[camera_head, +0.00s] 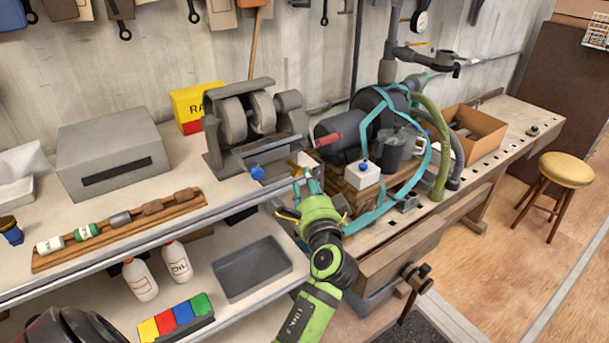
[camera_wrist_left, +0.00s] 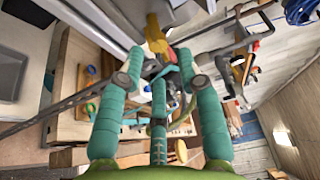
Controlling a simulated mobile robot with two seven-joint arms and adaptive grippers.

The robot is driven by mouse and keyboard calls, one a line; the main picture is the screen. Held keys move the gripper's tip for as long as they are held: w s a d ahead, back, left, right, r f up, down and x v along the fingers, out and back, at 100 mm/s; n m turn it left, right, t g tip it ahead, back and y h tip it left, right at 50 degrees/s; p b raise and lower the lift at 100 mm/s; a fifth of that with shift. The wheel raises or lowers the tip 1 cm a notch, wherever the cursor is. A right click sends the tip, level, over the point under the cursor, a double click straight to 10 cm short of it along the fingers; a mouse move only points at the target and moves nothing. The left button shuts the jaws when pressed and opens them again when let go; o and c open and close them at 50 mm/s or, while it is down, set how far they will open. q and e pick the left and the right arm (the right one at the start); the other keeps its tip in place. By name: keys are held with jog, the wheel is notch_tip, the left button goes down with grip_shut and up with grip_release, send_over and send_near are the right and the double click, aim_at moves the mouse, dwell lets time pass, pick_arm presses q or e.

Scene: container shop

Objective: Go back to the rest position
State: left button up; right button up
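My left gripper (camera_head: 308,185) has teal fingers on a green wrist and reaches up from the bottom centre to the gap between the bench grinder and the vise area. In the left wrist view its fingers (camera_wrist_left: 160,65) stand apart. A yellow piece (camera_wrist_left: 155,38) shows just beyond the fingertips; I cannot tell whether they touch it. In the head view a small yellow piece (camera_head: 299,169) is close to the fingertips. My right gripper is in neither view.
The bench grinder (camera_head: 247,120) stands just left of my left gripper, and a white box with a blue button (camera_head: 362,177) just right. A grey tray (camera_head: 252,268) lies on the lower shelf. Open floor and a stool (camera_head: 566,170) are at right.

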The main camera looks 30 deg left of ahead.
pick_arm(q)
jog(key=shift+v, duration=1.2)
